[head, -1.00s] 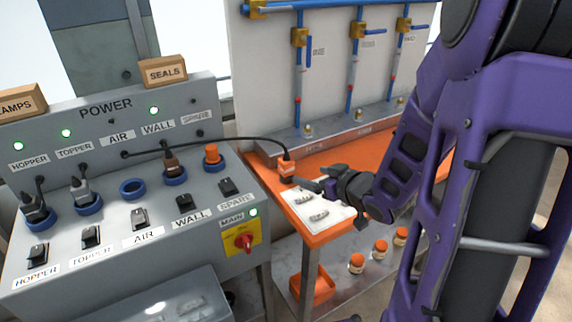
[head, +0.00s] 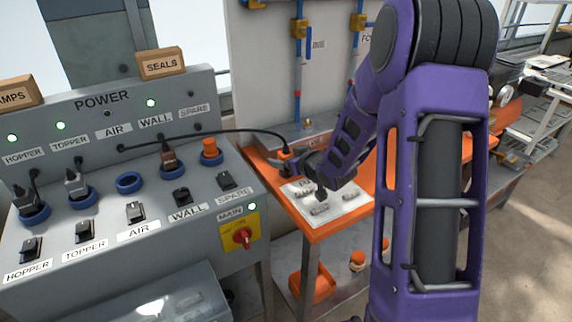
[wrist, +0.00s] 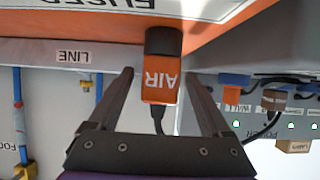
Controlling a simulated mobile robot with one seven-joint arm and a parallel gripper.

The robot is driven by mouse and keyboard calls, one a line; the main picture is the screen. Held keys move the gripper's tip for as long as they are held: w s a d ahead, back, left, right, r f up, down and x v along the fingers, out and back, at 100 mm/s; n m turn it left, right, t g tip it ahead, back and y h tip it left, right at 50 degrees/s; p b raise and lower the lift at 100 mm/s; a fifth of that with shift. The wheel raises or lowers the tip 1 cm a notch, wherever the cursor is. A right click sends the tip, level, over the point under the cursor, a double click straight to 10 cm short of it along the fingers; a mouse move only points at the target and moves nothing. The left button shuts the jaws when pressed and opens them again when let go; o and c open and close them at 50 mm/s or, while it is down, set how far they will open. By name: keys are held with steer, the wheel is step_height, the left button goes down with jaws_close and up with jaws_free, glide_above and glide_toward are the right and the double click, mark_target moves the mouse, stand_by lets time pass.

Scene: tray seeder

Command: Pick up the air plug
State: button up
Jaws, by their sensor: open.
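The air plug is an orange block with a black end, marked AIR (wrist: 160,88). In the head view the plug (head: 285,153) stands on the orange table's left end, black end down, cable leaving its top. My gripper (wrist: 161,74) is open, with one finger on each side of the plug and a gap visible on both sides in the wrist view. In the head view my gripper (head: 289,167) is at the plug, and my wrist partly hides the finger area. The blue AIR socket (head: 129,182) on the power panel is empty.
The grey power panel (head: 105,150) stands left, with plugs in the HOPPER, TOPPER and WALL sockets and an orange piece in SPARE. The plug's black cable (head: 215,132) runs to the panel. A white board (head: 350,205) with small parts lies beside my gripper. A pipe-bearing wall panel stands behind.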

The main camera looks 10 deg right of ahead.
jaws_close()
stand_by(0.5)
step_height(320, 180, up, 18)
steer(key=p, duration=0.9)
